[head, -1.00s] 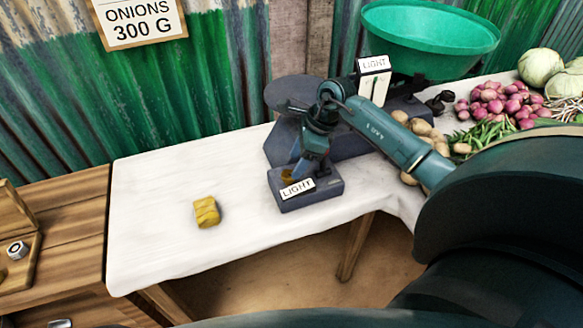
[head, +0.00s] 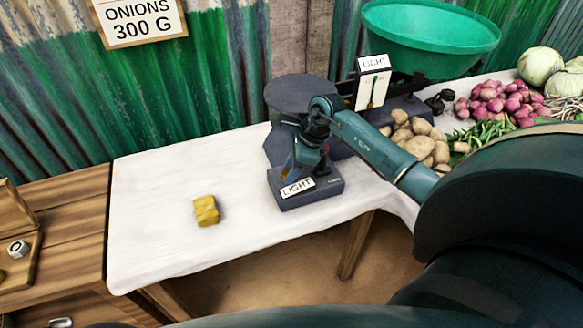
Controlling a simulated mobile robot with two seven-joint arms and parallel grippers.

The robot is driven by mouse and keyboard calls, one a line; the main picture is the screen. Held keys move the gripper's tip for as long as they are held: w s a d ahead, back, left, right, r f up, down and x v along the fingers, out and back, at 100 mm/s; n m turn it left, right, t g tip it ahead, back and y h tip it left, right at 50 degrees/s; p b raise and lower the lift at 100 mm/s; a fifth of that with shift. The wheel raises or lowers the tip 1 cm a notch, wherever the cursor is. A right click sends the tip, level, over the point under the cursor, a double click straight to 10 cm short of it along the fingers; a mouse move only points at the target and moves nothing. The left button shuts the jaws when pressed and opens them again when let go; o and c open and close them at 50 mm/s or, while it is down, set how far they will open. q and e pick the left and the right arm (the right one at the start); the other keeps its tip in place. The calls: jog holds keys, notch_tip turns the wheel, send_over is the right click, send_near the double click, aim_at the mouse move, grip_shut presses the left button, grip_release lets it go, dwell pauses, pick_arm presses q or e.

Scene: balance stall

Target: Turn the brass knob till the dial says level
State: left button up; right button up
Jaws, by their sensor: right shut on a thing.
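My right gripper (head: 292,172) reaches down to the small grey box (head: 323,192) at the table's front. It is shut on the brass knob, which the gripper hides. The box carries a white label reading LIGHT (head: 297,188). The dial (head: 366,95) is a white upright face behind my arm, with a dark pointer and the sign LIGHT (head: 372,63) on top. It stands on the grey balance, which has a round dark plate (head: 300,92) on the left and a green pan (head: 430,45) on the right. My left gripper is out of view.
A yellow block (head: 206,211) lies on the white cloth (head: 150,210), with clear room around it. Potatoes (head: 420,140), onions (head: 495,100) and cabbages (head: 540,65) lie at the right. A wooden bench (head: 60,220) stands at the left.

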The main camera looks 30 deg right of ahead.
jog(key=c, duration=0.3)
jog(key=shift+m, duration=0.3)
jog(key=m, duration=0.2)
jog(key=shift+s+m+t+h+p, duration=0.1)
jog(key=shift+m+t+h+p, duration=0.2)
jog(key=shift+t+h+p, duration=0.1)
jog(key=m+h, duration=0.1)
jog(key=m, duration=0.2)
jog(key=shift+a+m+t+p, duration=0.15)
jog(key=shift+m+t+p, duration=0.15)
jog(key=shift+t+p, duration=0.1)
jog(key=shift+m+h, duration=0.4)
jog(key=shift+m, duration=0.4)
jog(key=o, duration=0.9)
